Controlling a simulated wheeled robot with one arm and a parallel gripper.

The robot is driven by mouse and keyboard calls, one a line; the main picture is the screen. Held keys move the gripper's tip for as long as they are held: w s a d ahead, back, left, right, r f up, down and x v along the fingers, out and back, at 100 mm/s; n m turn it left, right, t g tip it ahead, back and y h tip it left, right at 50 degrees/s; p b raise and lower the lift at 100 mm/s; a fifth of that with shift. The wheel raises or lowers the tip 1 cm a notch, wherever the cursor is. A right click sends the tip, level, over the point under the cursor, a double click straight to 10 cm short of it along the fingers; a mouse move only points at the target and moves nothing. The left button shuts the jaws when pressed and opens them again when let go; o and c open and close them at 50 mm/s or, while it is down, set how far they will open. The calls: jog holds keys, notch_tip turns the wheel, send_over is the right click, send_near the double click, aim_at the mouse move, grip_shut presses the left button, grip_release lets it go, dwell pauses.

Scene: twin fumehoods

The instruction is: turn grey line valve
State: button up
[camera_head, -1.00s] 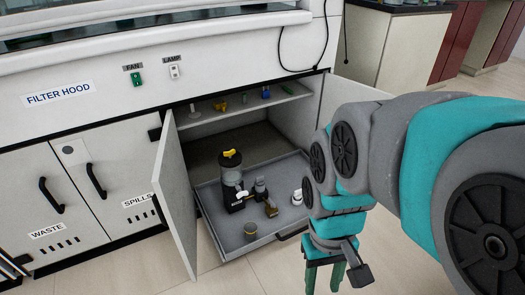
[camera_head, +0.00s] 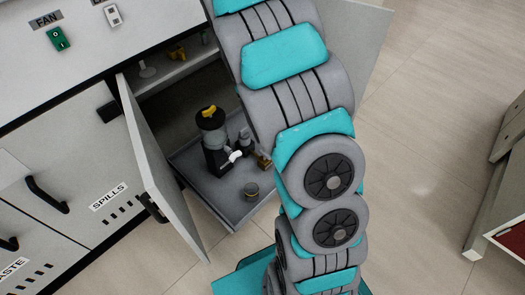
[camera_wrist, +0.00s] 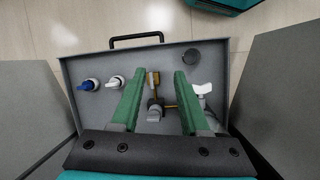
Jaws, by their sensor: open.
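The pulled-out grey tray (camera_head: 222,212) of the open cabinet holds a black and clear unit (camera_head: 211,135) with a yellow knob, a white lever (camera_head: 235,156) and brass and grey fittings (camera_head: 264,161). In the wrist view the tray (camera_wrist: 100,65) lies below my gripper (camera_wrist: 158,78), whose green fingers are open with nothing held. A brass-coloured piece (camera_wrist: 153,80) and a grey fitting (camera_wrist: 155,112) show between the fingers. The white lever (camera_wrist: 203,89) lies right of them. I cannot tell which part is the grey line valve.
Blue-topped (camera_wrist: 88,85) and white (camera_wrist: 114,82) items stand left in the tray; a round container (camera_wrist: 192,57) is at upper right. The tray has a black handle (camera_wrist: 136,38). An open cabinet door (camera_head: 160,170) stands left of it. A shelf (camera_head: 165,77) is above.

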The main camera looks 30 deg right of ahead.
jog(key=w+d+f+n+b, duration=0.1)
jog(key=w+f, duration=0.3)
jog(key=f, duration=0.4)
jog(key=w+d+f+n+b, duration=0.1)
jog(key=w+f, duration=0.4)
jog(key=f, duration=0.4)
jog(key=shift+g, duration=0.4)
jog(key=shift+x, duration=3.95)
jog(key=shift+s, duration=0.15)
jog(key=shift+c, duration=0.3)
jog(key=shift+r, duration=0.1)
grip_shut()
